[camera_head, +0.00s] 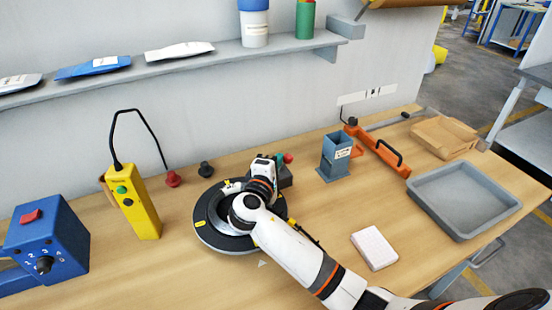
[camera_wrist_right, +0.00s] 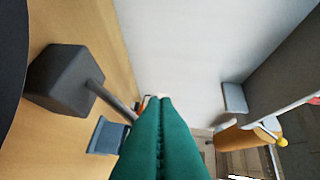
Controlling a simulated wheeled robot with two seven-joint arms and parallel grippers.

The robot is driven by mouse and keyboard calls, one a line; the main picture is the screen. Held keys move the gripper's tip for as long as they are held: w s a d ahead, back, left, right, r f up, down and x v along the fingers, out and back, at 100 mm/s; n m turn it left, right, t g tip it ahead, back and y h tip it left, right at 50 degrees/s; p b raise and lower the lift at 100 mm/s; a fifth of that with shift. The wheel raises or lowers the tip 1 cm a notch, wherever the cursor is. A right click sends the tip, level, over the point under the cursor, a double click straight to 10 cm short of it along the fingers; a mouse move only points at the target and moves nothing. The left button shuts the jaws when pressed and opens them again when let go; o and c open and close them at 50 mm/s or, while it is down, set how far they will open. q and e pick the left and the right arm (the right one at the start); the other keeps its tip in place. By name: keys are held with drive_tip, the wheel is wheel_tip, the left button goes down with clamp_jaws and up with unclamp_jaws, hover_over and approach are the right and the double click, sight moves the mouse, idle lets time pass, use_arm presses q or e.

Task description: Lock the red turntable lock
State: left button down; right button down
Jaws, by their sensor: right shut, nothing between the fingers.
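The round dark turntable (camera_head: 222,240) with yellow marks lies on the bench, partly covered by my right arm. A small red knob (camera_head: 288,158), which looks like the lock, stands at the far right of the turntable above a dark block (camera_head: 286,178). The block also shows in the right wrist view (camera_wrist_right: 62,82) with a grey rod running from it; no red knob is visible there. My right gripper (camera_head: 277,161) is beside the red knob, its green fingers (camera_wrist_right: 161,100) shut and empty. Whether they touch the knob, I cannot tell. My left gripper is out of view.
A yellow control pendant (camera_head: 138,205) and a blue dial box (camera_head: 48,240) stand at left. A blue-grey holder (camera_head: 335,158), an orange tool (camera_head: 375,150), a white block (camera_head: 374,248) and a grey tray (camera_head: 463,229) are at right. A shelf (camera_head: 200,62) runs above.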

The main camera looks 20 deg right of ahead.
idle(0.4)
drive_tip(key=shift+s+a, duration=0.4)
drive_tip(key=b+v, duration=0.1)
drive_tip(key=v, duration=1)
drive_tip(key=shift+b, duration=0.35)
